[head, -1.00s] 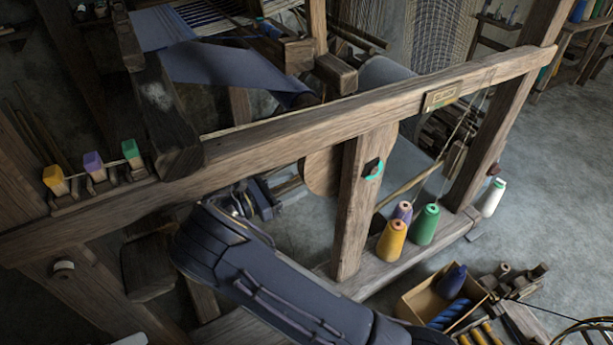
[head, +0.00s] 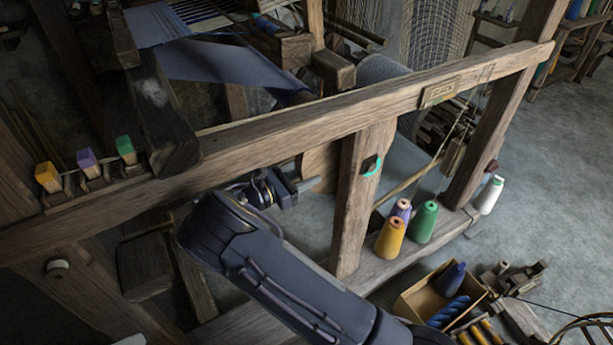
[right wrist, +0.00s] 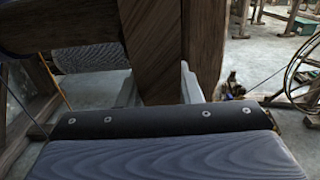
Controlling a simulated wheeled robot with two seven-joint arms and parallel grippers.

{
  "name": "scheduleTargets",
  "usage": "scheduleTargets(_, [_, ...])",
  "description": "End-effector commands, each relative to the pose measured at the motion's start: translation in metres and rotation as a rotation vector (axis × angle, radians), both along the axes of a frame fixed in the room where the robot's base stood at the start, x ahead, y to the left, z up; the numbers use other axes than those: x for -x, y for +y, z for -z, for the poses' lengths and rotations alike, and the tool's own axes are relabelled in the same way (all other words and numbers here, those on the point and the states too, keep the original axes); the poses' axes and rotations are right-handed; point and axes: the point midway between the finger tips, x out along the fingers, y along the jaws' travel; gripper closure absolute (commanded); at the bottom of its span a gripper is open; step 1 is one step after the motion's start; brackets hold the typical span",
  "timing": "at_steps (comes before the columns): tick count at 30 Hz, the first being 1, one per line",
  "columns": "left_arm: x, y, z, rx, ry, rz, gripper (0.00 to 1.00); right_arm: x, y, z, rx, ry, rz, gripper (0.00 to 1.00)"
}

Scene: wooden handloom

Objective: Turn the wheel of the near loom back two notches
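The near loom's wooden frame (head: 250,140) crosses the head view. A rounded wooden piece (head: 319,166), which looks like the wheel, shows partly behind the upright post (head: 357,205); the post hides the rest. My right gripper (head: 306,185) is beside that piece, just left of the post. In the right wrist view, the gripper's two pale fingers (right wrist: 160,88) stand wide apart, with dark wood (right wrist: 163,55) between or just beyond them. A gap shows by the left finger; I cannot tell whether the right one touches. My left gripper is not in view.
A teal-ringed knob (head: 371,165) sits on the post. An open box (head: 408,303) of spools lies on the floor. The beam passes above my right forearm.

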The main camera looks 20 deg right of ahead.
Motion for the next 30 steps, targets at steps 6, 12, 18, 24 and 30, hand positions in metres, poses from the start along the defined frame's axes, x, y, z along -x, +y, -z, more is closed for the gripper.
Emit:
scheduleTargets(6, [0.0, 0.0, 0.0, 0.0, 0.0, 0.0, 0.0, 0.0, 0.0, 0.0, 0.0, 0.001, 0.001, 1.0])
scheduleTargets(12, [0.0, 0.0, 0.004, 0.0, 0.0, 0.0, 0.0, 0.0, -0.001, 0.005, 0.023, -0.001, 0.001, 1.0])
scheduleTargets(18, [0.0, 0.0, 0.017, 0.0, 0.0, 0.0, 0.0, -0.001, -0.006, 0.02, 0.113, -0.012, 0.001, 1.0])
scheduleTargets(24, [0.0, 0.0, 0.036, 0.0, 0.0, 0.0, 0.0, -0.002, -0.017, 0.039, 0.254, -0.032, 0.002, 1.0])
scheduleTargets(30, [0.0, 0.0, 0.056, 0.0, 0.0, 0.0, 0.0, -0.004, -0.029, 0.053, 0.39, -0.051, 0.002, 1.0])
